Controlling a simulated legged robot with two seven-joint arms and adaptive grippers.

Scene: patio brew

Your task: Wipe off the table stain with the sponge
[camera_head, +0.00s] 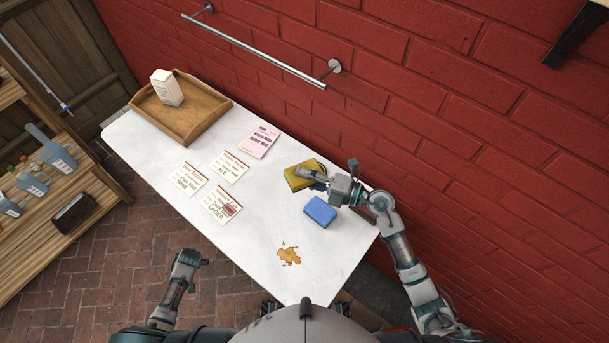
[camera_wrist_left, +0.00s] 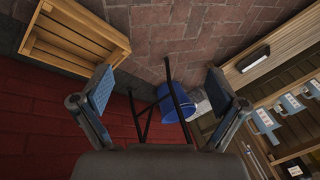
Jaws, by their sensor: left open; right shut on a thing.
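An orange-brown stain (camera_head: 289,256) marks the white table (camera_head: 245,265) near its front edge. A blue sponge-like block (camera_head: 320,211) lies on the table behind and right of the stain. A yellow-olive item (camera_head: 299,178), perhaps a cloth or sponge, is farther back near the wall. My right gripper (camera_head: 311,174) is at this yellow item and shut on it; its fingers partly hide it. My left gripper (camera_head: 188,260) is off the table's front left side. In the left wrist view it (camera_wrist_left: 157,92) is open, with nothing between its fingers.
A wooden tray (camera_head: 215,120) with a white carton (camera_head: 167,87) stands at the back left. Several labelled cards and a pink card (camera_head: 260,141) lie mid-table. A red brick wall (camera_head: 440,120) with a metal rail (camera_head: 260,50) borders the back. Wooden shelves (camera_head: 60,225) stand left.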

